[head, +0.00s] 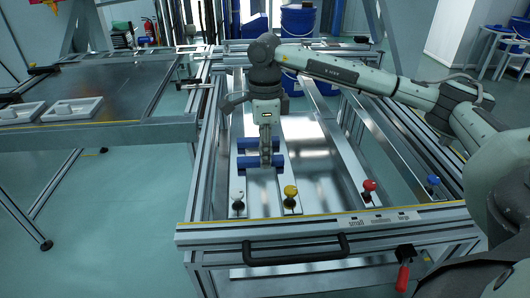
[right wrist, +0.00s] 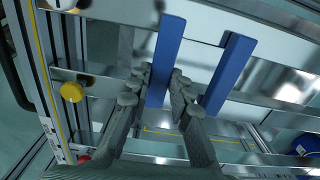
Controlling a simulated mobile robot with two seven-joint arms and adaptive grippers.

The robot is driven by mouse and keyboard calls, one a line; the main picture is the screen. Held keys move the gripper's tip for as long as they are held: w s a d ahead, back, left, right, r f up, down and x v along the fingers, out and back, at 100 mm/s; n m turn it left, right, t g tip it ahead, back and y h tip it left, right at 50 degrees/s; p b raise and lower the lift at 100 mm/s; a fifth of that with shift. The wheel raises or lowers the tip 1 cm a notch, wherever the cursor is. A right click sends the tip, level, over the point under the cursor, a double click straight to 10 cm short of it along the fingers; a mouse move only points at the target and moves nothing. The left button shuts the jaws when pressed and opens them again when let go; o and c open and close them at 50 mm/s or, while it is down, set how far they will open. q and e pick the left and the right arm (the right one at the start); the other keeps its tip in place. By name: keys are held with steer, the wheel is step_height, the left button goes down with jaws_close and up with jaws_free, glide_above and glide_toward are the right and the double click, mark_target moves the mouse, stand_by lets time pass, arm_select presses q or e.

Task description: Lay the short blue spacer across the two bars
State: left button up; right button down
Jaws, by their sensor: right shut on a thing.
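My right gripper (head: 265,158) points down over the fixture, its fingers closed around a blue spacer (head: 277,162). In the right wrist view, this spacer (right wrist: 167,50) stands between the fingertips (right wrist: 163,92). It spans crosswise above the bar with the white knob (head: 238,188) and the bar with the yellow knob (head: 287,183); I cannot tell whether it touches them. A second blue spacer (head: 246,143) lies parallel just behind it, across the same bars, and shows apart from the fingers in the right wrist view (right wrist: 228,72). My left gripper is out of view.
A red knob (head: 369,186) and a blue knob (head: 433,181) mark other bars to the right. A front rail with size labels (head: 380,219) and a black handle (head: 295,250) border the fixture. White trays (head: 72,109) sit on the left table. Blue buckets (head: 297,22) stand behind.

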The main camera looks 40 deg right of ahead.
steer(key=shift+f, duration=0.1)
steer(key=c, duration=1.3)
jaws_free()
step_height(320, 180, up, 12)
